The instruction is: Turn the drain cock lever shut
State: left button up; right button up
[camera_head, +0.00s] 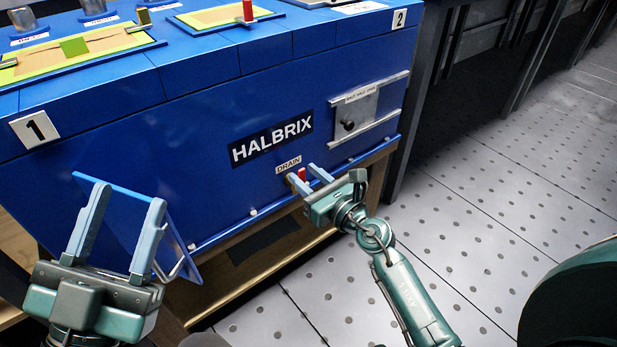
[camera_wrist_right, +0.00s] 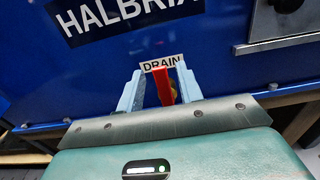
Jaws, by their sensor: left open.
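The drain cock has a red lever (camera_head: 302,174) and sits low on the blue housing's front, under the DRAIN label (camera_head: 289,165). In the right wrist view the red lever (camera_wrist_right: 163,86) stands between my right gripper's fingers, with a bit of brass-coloured body (camera_wrist_right: 174,88) beside it. My right gripper (camera_head: 302,171) is open around the lever, with visible gaps on both sides. The fingers partly hide the cock's body. My left gripper (camera_head: 128,195) is open and empty at the left, in front of a tilted blue panel (camera_head: 125,222); I cannot tell whether they touch.
The blue housing (camera_head: 200,125) rests on a wooden stand (camera_head: 262,277). A metal slide plate with a dark knob (camera_head: 348,125) is to the right of the HALBRIX sign (camera_head: 271,138). Yellow-green trays (camera_head: 105,40) and small parts are on top. The perforated floor (camera_head: 480,235) at right is clear.

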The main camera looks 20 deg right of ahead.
grip_shut()
pick_arm(q)
jog(key=shift+s+f, duration=0.1)
jog(key=shift+f, duration=0.05)
pick_arm(e)
jog(key=shift+d+m, duration=0.15)
jog(key=shift+m, duration=0.15)
jog(key=shift+w+d+p, duration=0.1)
jog(key=shift+p, duration=0.25)
pick_arm(q)
jog(key=shift+s+d+f+n+g+y+p, duration=0.1)
jog(key=shift+s+f+n+g+y+p, duration=0.2)
jog(key=shift+f+n+y+p, duration=0.4)
jog(key=shift+s+d+f+n+g+y+p, duration=0.1)
jog(key=shift+f+n+g+y+p, duration=0.25)
jog(key=shift+f+n+y, duration=0.45)
jog(key=shift+s+d+f+n+g+y+p, duration=0.15)
jog(key=shift+f+n+g+y+p, duration=0.3)
jog(key=shift+f, duration=0.5)
pick_arm(e)
jog(key=w+d+f+m, duration=0.1)
jog(key=d+f+m, duration=0.3)
jog(key=m, duration=1.3)
jog(key=shift+w+d+f, duration=0.3)
jog(key=shift+f, duration=0.35)
jog(key=shift+m, duration=0.3)
